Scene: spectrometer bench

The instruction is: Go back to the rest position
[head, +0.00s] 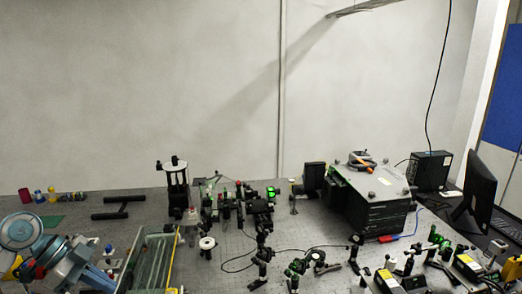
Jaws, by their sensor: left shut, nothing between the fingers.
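My left arm comes in at the lower left corner, with blue-grey round joints. My left gripper (98,277) is at its end, low in the head view, just left of a glass-sided tank with a yellow edge. It is shut, and no object shows in it. The fingertips are small and partly cut off by the bottom edge. My right gripper is not in view.
The grey optical bench (130,228) holds several black optical mounts (262,255) in its middle. A dark box instrument (375,205) stands at the right, a monitor (478,190) beyond it. The tank (150,262) stands close to my left gripper. A black handle-shaped bar (122,207) lies behind.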

